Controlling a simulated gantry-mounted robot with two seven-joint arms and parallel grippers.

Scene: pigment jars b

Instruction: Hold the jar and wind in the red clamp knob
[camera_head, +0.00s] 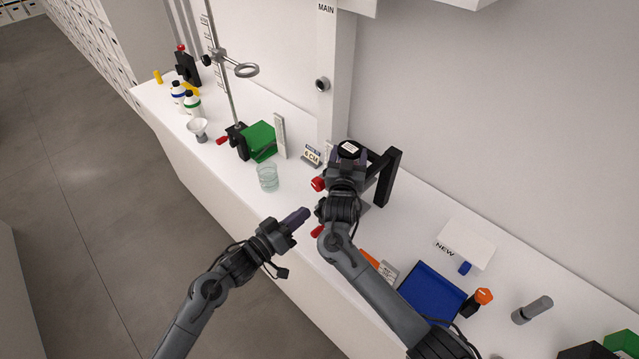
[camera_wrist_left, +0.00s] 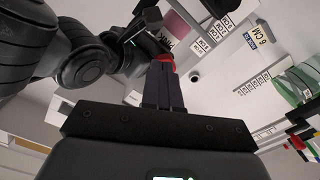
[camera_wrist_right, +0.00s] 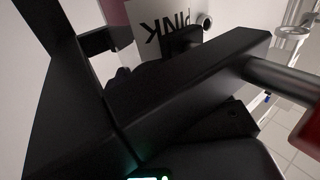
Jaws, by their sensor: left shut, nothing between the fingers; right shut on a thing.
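The jar (camera_head: 349,148) has a dark lid with a white label and stands in a black clamp frame (camera_head: 390,178). My right gripper (camera_head: 346,165) is shut on it, hiding most of its body. Its pink side and PINK label show in the left wrist view (camera_wrist_left: 180,33); the label (camera_wrist_right: 158,25) also shows in the right wrist view. The red clamp knob (camera_head: 318,184) is left of the jar; in the right wrist view a red knob (camera_wrist_right: 304,130) ends a grey screw. My left gripper (camera_head: 304,215) is shut and empty, below the knob in the head view.
A glass beaker (camera_head: 267,178), green block (camera_head: 261,140) and ring stand (camera_head: 233,100) are to the left. A blue tray (camera_head: 432,290) and an orange-topped item (camera_head: 484,296) are at the right. The bench's front edge runs under my left gripper.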

